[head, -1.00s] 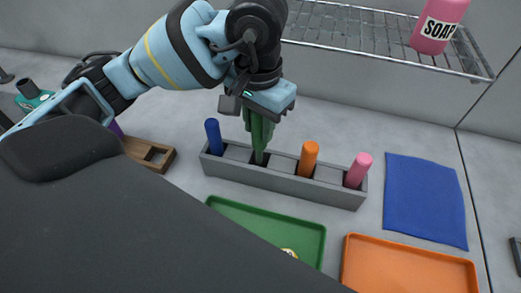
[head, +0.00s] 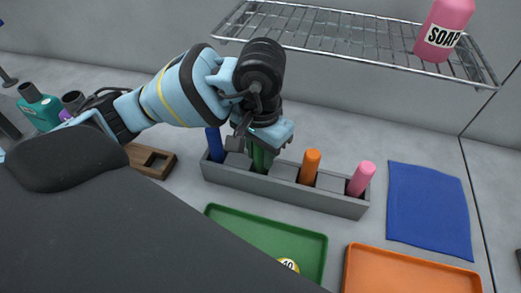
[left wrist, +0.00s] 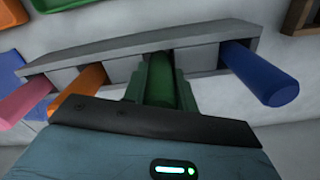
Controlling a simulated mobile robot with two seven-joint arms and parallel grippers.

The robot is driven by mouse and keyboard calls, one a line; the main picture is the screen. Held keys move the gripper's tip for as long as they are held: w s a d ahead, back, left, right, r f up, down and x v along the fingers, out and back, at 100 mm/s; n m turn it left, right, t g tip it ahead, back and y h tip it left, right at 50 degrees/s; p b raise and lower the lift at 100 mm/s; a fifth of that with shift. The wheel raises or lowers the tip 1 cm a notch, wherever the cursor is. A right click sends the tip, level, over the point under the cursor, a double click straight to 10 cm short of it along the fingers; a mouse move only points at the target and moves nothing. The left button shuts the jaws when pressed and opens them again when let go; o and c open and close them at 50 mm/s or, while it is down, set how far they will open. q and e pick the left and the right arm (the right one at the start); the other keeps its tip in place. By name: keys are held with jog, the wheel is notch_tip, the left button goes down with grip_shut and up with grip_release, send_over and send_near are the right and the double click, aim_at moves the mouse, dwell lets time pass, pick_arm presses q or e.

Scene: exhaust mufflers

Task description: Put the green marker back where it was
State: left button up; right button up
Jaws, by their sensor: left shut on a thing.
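The grey marker rack (head: 290,190) stands on the counter and also shows in the left wrist view (left wrist: 120,50). My left gripper (head: 262,158) points down over it and is shut on the green marker (left wrist: 160,82). In the left wrist view the green marker sits between green fingers, at the rack between the orange and blue markers. Its lower end is hidden, so I cannot tell how deep it is in its slot. The blue marker (head: 214,144), orange marker (head: 309,167) and pink marker (head: 361,178) stand in the rack. My right gripper is not in view.
A wire shelf (head: 350,38) with a pink soap bottle (head: 443,30) hangs behind. A green tray (head: 250,235), orange tray (head: 410,270) and blue cloth (head: 428,210) lie nearby. A wooden block (head: 151,161) and a teal bottle (head: 40,108) are at left.

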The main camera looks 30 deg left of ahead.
pick_arm(q)
jog(key=shift+f, duration=0.15)
jog(key=o, duration=0.9)
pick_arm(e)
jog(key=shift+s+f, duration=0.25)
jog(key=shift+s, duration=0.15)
pick_arm(q)
jog(key=shift+r, duration=0.2)
notch_tip(320, 180, up, 11)
jog(key=shift+f+p, duration=0.1)
jog(key=shift+p, duration=0.6)
jog(key=shift+r, duration=0.55)
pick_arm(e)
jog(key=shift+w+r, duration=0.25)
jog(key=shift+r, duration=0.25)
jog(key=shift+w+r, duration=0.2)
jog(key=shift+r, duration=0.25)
